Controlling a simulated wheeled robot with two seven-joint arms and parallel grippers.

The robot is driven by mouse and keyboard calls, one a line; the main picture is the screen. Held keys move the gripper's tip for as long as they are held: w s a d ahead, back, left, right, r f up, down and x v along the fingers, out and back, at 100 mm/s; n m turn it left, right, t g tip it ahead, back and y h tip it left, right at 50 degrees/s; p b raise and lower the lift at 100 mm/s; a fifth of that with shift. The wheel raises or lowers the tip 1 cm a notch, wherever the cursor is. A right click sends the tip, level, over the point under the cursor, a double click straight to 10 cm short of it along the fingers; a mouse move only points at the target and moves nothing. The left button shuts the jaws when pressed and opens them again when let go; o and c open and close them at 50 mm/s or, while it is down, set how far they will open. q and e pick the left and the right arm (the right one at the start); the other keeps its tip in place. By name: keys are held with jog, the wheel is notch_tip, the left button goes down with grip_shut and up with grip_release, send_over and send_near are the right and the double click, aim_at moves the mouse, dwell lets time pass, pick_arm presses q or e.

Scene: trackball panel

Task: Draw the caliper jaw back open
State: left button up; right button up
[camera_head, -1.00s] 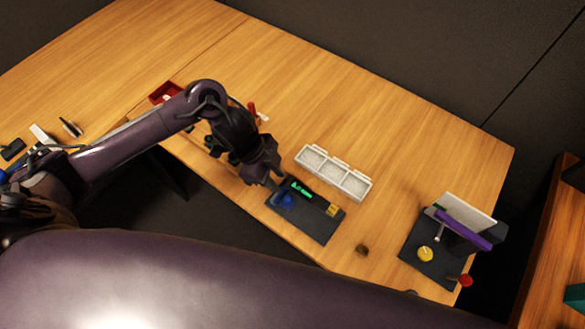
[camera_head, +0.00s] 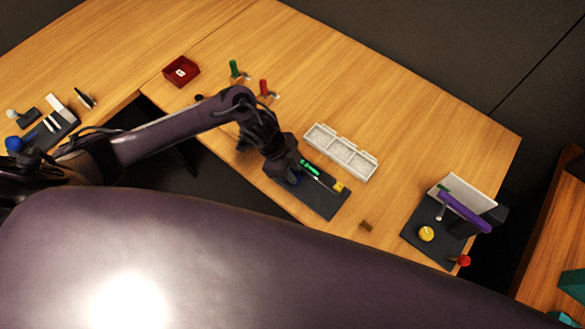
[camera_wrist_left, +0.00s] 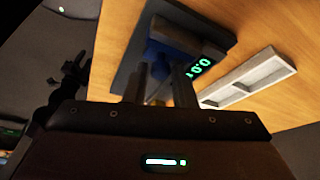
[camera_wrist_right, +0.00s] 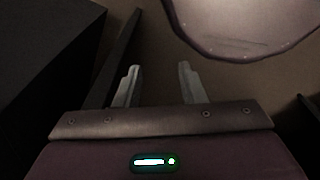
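The caliper panel is a dark flat plate (camera_head: 325,203) near the table's front edge, with a lit green readout (camera_head: 309,168) and a yellow block (camera_head: 338,187) at its right end. My left gripper (camera_head: 291,178) is down at the panel's left end and hides part of it. In the left wrist view, a blue part (camera_wrist_left: 158,60) sits at the fingertips of my left gripper (camera_wrist_left: 158,80), which stand a little apart on either side of it. Whether they press on it cannot be told. My right gripper (camera_wrist_right: 158,80) is open and empty, off the head view.
A white compartment tray (camera_head: 340,152) lies behind the panel. To the right is a dark stand with a purple bar (camera_head: 463,211) and yellow knob (camera_head: 426,234). Red (camera_head: 264,87) and green (camera_head: 234,68) handles and a red box (camera_head: 181,70) stand farther left.

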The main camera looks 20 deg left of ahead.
aim_at(315, 192)
pick_arm(q)
grip_shut()
jog(key=shift+s+d, duration=0.15)
jog(key=shift+d, duration=0.25)
jog(key=d, duration=0.1)
jog(key=s+d, duration=0.1)
jog(key=d+p, duration=0.1)
jog(key=d, duration=0.1)
jog(key=shift+s, duration=0.25)
pick_arm(e)
jog(key=shift+s+r, duration=0.4)
jog(key=shift+s, duration=0.25)
pick_arm(q)
jog(key=shift+o, duration=0.7)
grip_release()
jog(key=shift+o, duration=0.2)
